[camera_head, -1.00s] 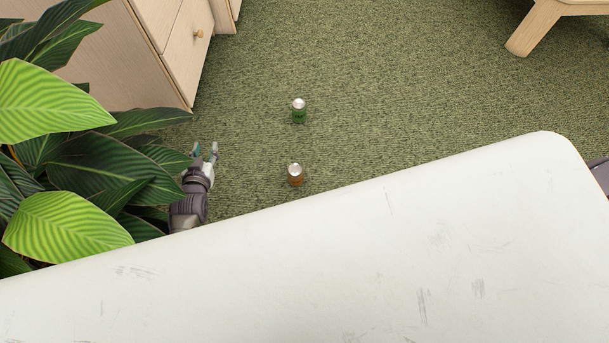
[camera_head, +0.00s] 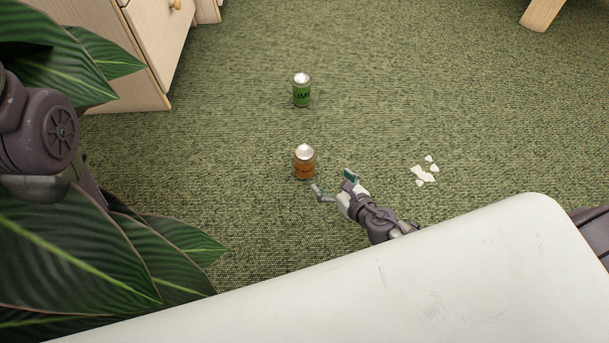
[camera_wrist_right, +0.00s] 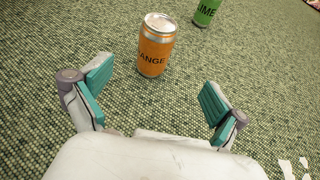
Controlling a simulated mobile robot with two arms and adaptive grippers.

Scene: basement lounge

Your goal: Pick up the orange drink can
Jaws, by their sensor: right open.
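The orange drink can (camera_head: 305,165) stands upright on the green carpet in the middle of the head view. In the right wrist view the orange can (camera_wrist_right: 155,50) shows its silver top and part of its dark lettering. My right gripper (camera_head: 331,181) is just right of and below the can in the head view. Its fingers are open and empty, and the can stands ahead of them, apart from both, in the wrist view. My left arm (camera_head: 45,130) shows at the left edge; its gripper is out of view.
A green can (camera_head: 302,92) stands upright beyond the orange can. White fragments (camera_head: 425,172) lie to the right on the carpet. A large white surface (camera_head: 400,280) fills the lower front. Plant leaves (camera_head: 80,250) crowd the left; a wooden cabinet (camera_head: 150,60) stands behind.

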